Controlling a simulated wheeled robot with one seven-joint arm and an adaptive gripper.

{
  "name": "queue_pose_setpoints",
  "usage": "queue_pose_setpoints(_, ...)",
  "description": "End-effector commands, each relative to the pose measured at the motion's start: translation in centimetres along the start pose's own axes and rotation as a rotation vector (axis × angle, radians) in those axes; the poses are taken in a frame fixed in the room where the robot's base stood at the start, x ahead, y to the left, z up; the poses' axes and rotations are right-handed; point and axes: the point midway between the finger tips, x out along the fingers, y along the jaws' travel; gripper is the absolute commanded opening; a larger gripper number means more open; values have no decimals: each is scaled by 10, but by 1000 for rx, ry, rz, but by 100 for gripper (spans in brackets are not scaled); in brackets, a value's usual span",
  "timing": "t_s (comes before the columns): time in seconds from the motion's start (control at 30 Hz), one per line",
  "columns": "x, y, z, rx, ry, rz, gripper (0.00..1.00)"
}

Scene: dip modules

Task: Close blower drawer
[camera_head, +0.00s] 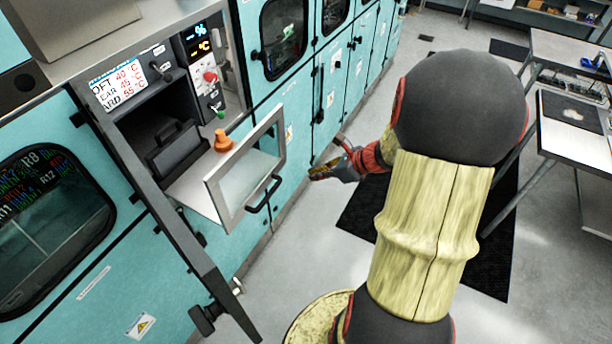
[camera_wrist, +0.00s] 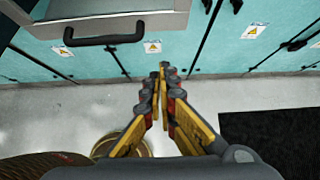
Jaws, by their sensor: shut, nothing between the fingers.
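The blower drawer (camera_head: 235,180) stands pulled out from the teal cabinet in the head view. It has a framed front with a window and a black bar handle (camera_head: 264,195). An orange knob-like piece (camera_head: 223,141) stands on the drawer. My gripper (camera_head: 314,175) is to the right of the drawer front, apart from it. In the wrist view my gripper (camera_wrist: 163,68) is shut and empty over the floor. The drawer's black handle (camera_wrist: 104,38) and the bottom of its front (camera_wrist: 110,15) show at the upper left there, to the left of my fingertips.
An open hinged door (camera_head: 165,215) sticks out left of the drawer. A control panel (camera_head: 208,75) with a red and a green knob is behind it. Teal cabinet doors (camera_head: 335,70) line the back right. Tables (camera_head: 570,110) stand at the right, with grey floor and a black mat (camera_head: 490,235) between.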

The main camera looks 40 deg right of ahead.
Motion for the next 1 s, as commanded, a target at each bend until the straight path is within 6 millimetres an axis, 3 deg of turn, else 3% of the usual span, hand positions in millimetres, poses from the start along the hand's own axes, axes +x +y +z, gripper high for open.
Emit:
queue_pose_setpoints(0.47,92,2,-2,-4,4,5,0)
queue_pose_setpoints(0.7,110,1,22,-5,3,2,0)
queue_pose_setpoints(1.0,115,1,27,-4,3,1,0)
